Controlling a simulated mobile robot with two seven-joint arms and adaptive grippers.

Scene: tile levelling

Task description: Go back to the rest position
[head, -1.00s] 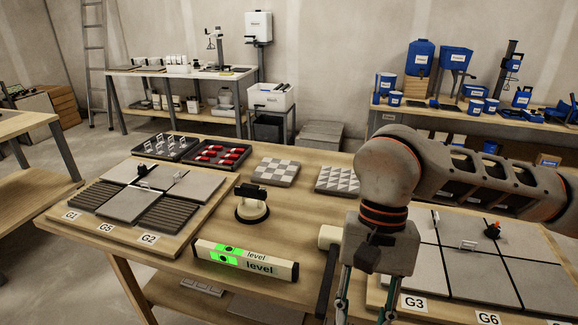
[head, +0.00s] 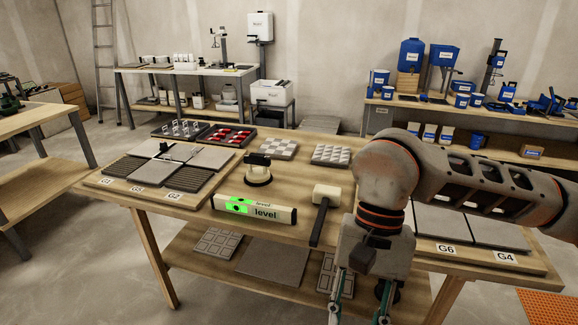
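My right gripper (head: 357,312) hangs in front of the table's front edge in the head view, fingers pointing down. Its fingertips are cut off by the bottom of the picture, and its two fingers stand apart with nothing seen between them. My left gripper is not in view. The worktable (head: 312,187) holds a white level (head: 254,209) with green displays, a mallet (head: 326,195) with a pale head and dark handle, and a suction lifter (head: 258,170). My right arm hides part of the right tile panel (head: 484,229).
The left tile panel (head: 150,195) has labels G1, G5 and G2. Trays of clips (head: 180,129) and red wedges (head: 226,138) stand behind it, beside two patterned tile samples (head: 278,148). Tiles (head: 272,268) lie on the lower shelf. Concrete floor is free in front.

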